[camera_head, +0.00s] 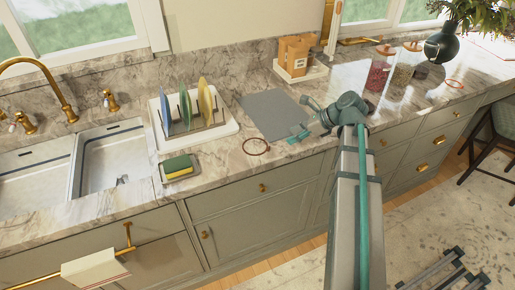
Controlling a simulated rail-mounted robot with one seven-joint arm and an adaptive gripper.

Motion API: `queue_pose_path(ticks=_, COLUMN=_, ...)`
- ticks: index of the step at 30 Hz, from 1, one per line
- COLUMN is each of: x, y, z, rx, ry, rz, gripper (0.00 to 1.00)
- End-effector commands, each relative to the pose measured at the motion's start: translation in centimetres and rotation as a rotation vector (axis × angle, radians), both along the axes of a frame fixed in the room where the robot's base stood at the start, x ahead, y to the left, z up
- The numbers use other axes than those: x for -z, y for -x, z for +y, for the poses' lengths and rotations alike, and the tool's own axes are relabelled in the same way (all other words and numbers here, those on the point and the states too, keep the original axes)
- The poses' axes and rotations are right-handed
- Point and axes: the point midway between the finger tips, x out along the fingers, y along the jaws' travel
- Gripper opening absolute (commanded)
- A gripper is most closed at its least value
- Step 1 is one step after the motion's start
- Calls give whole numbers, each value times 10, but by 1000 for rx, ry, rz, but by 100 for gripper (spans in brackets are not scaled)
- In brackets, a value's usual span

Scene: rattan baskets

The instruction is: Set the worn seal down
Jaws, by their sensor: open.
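A thin dark reddish-brown ring (256,154), which looks like the worn seal, lies flat on the marble counter near its front edge. A second, more orange ring (455,88) lies on the counter at the right, beside the jars. My gripper (295,137) is open, low over the counter at the front edge of the grey mat (268,110). It is a short way right of the brown ring and apart from it. I see nothing held between the fingers, though they are small in this view.
A dish rack with plates (203,130) and a sponge (178,167) on a small tray stand left of the brown ring. Sinks (108,160) are farther left. A light-brown container (296,55) stands behind the mat. Lidded glass jars (378,75) stand to the right.

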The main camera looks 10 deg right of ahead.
Motion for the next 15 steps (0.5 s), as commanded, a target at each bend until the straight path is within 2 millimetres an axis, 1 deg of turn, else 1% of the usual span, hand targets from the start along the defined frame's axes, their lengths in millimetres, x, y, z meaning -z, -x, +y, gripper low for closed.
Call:
queue_pose_path(ticks=4, x=7, y=-3, z=7, rx=24, ry=-14, rz=23, gripper=46)
queue_pose_path(ticks=10, x=27, y=-14, z=25, rx=22, ry=-12, rz=23, gripper=46)
queue_pose_path(ticks=15, x=38, y=-19, z=33, rx=23, ry=-11, rz=21, gripper=46)
